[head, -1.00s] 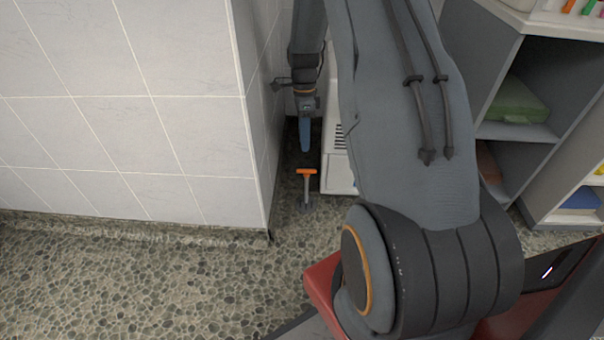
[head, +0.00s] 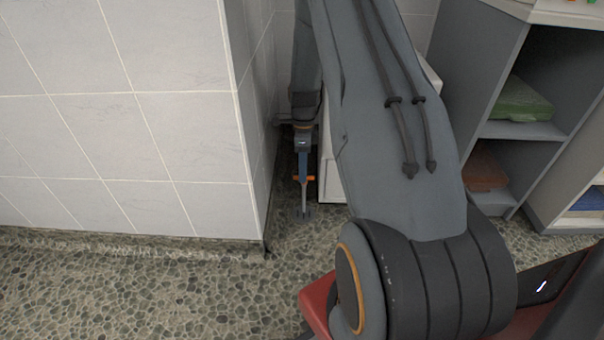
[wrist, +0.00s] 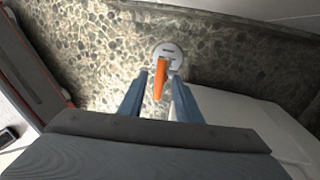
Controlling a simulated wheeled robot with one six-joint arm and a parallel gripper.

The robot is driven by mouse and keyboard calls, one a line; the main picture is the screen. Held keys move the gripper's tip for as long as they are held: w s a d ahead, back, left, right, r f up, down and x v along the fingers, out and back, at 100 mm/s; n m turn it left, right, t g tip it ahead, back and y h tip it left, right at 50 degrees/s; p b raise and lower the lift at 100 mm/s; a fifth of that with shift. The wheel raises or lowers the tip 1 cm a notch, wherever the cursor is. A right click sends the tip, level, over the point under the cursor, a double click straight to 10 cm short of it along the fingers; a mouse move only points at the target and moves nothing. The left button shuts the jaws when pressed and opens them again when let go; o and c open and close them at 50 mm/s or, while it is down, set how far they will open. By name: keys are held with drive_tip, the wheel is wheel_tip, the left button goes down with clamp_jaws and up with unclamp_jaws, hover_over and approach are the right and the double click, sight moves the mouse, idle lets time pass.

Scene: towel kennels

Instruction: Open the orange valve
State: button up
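The orange valve (head: 311,179) is a T-shaped handle on a thin upright grey post rising from the floor, in the gap between the tiled wall and a white unit. In the wrist view the orange handle (wrist: 159,80) points towards me, above a round pale base plate. My gripper (head: 302,168) reaches down onto the handle from above. In the wrist view my gripper (wrist: 158,77) has its two blue fingers apart, one on each side of the handle. I see gaps beside the handle, and cannot tell any contact.
The tiled wall corner (head: 245,150) stands close on the left. A white unit (head: 332,180) stands close on the right, and also shows in the wrist view (wrist: 245,115). Grey shelves (head: 530,110) with folded towels are further right. The pebbled floor (head: 150,290) in front is clear.

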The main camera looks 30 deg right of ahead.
drive_tip(key=shift+f, duration=0.1)
clamp_jaws()
drive_tip(key=shift+s+p, duration=0.1)
drive_tip(key=shift+p, duration=0.3)
drive_tip(key=n+p, duration=0.3)
drive_tip(key=shift+a, duration=0.15)
drive_tip(key=n+h+p, duration=0.1)
drive_tip(key=n+p, duration=0.2)
drive_tip(key=shift+s+a+n, duration=0.1)
drive_tip(key=shift+n, duration=0.3)
drive_tip(key=n+h+p, duration=0.1)
drive_tip(key=n+p, duration=0.3)
drive_tip(key=n, duration=0.1)
drive_tip(key=shift+s+a, duration=0.1)
drive_tip(key=n+p, duration=0.2)
drive_tip(key=n, duration=0.1)
drive_tip(key=n+h+p, duration=0.1)
drive_tip(key=n, duration=0.2)
drive_tip(key=shift+s+t+p, duration=0.1)
drive_tip(key=shift+t+p, duration=0.2)
drive_tip(key=shift+p, duration=0.05)
